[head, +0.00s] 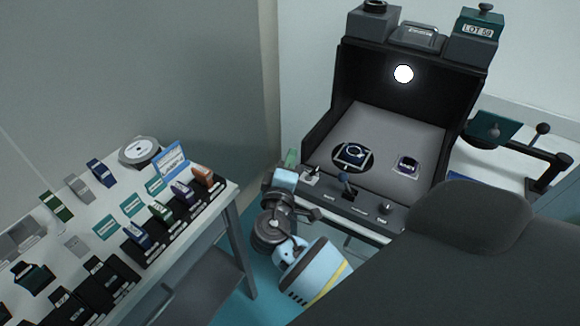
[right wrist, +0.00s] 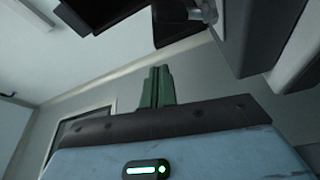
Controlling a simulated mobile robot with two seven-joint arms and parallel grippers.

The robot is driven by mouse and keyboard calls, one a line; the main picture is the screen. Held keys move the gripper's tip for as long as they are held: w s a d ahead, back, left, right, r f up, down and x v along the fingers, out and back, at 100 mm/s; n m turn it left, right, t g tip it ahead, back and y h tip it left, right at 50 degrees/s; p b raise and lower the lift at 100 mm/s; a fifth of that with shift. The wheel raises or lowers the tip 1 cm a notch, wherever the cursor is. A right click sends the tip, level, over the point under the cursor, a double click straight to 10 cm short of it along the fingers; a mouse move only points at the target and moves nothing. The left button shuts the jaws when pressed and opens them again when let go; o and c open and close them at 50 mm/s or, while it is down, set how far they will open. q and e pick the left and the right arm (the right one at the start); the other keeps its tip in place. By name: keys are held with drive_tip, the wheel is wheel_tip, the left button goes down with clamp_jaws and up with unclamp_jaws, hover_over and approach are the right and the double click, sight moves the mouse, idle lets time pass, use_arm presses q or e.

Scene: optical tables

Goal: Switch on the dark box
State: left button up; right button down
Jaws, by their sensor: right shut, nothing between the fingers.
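The dark box (head: 322,140) is a black open-fronted booth at the upper right of the head view. A bright white disc (head: 403,74) shows on its back wall. Its front ledge carries a small pale switch (head: 311,176) at the left, a dark lever (head: 346,186) in the middle and a knob (head: 385,208) at the right. My right gripper (head: 291,157) is at the ledge's left end, beside the pale switch; contact cannot be told. In the right wrist view its green fingers (right wrist: 157,88) are together and empty. My left gripper is out of view.
Inside the booth lie a round dark piece with a frame (head: 352,157) and a small block (head: 408,165). A white table (head: 75,222) with several small boxes stands at the left. A dark rounded shape (head: 470,215) blocks the lower right. A jointed stand (head: 540,150) is at the right.

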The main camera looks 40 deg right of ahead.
use_arm(q)
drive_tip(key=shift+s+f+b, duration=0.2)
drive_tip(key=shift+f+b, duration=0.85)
drive_tip(key=shift+b, duration=0.1)
use_arm(e)
drive_tip(key=f+v, duration=0.1)
drive_tip(key=v, duration=0.9)
drive_tip(key=shift+w, duration=0.2)
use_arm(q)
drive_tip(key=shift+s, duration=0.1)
